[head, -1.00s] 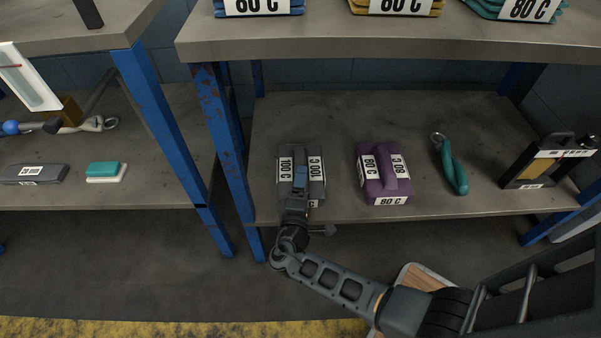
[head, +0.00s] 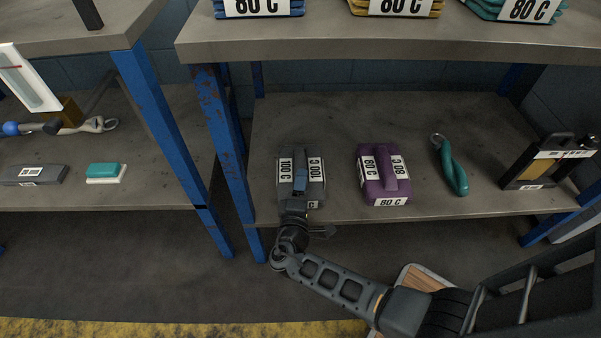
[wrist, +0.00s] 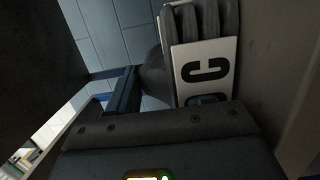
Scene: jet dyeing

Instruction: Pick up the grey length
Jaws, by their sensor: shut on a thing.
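The grey length (head: 317,188) is a folded dark grey bundle with white labels reading "100" on the left half of the lower shelf. In the wrist view the grey length (wrist: 205,25) shows its folds and a white label with a large "C". My gripper (head: 300,180) reaches in from the front over the middle of the bundle and is shut on it. The fingertips are partly hidden by my wrist in the head view. The bundle appears at shelf level; I cannot tell whether it is clear of the surface.
A purple bundle (head: 370,188) labelled "80 C" sits just right of it. A blue rusty post (head: 222,130) stands close on the left.

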